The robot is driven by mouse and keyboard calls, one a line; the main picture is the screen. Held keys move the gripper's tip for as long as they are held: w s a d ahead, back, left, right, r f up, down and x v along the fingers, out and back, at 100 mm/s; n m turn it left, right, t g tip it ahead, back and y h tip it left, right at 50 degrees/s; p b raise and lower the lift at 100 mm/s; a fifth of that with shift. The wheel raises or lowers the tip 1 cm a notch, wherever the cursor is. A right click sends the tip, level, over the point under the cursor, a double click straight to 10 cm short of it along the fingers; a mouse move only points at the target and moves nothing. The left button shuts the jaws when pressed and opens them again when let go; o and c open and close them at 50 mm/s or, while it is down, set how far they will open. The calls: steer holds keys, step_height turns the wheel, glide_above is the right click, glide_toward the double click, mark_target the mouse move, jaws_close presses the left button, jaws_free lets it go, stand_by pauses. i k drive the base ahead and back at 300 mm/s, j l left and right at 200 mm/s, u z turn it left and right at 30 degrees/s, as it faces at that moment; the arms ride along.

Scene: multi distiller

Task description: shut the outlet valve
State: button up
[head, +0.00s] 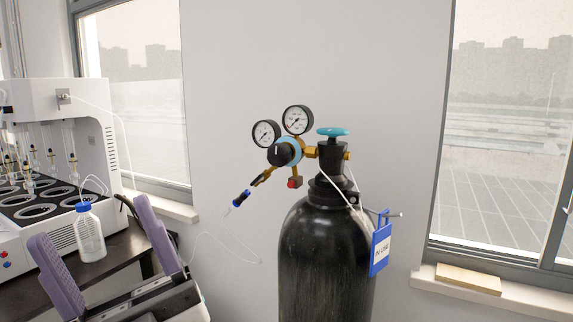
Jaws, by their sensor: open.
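A black gas cylinder (325,260) stands upright against the wall. A turquoise handwheel (333,132) tops its valve. A brass regulator with two round gauges (297,120) joins it on the left, with a black and light-blue knob (284,152) facing me. A small brass outlet fitting (262,177) slants down-left from the regulator to a dark-blue connector (241,198) and thin hose. Which part is the outlet valve, and whether it is open or shut, I cannot tell. My gripper (92,221), with two purple fingers, is open at the lower left, well apart from the regulator.
A white distiller (55,150) with several round openings stands on a dark bench at left. A blue-capped bottle (89,235) stands at its front, seen between my fingers. A blue tag (381,248) hangs on the cylinder's right. Windows flank the wall; a sill block (468,278) is at right.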

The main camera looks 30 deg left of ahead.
mark_target(260, 177)
steer(key=j+u, duration=0.1)
steer(key=u, duration=1.5)
steer(key=i+j+u, duration=0.15)
steer(key=i+j, duration=0.2)
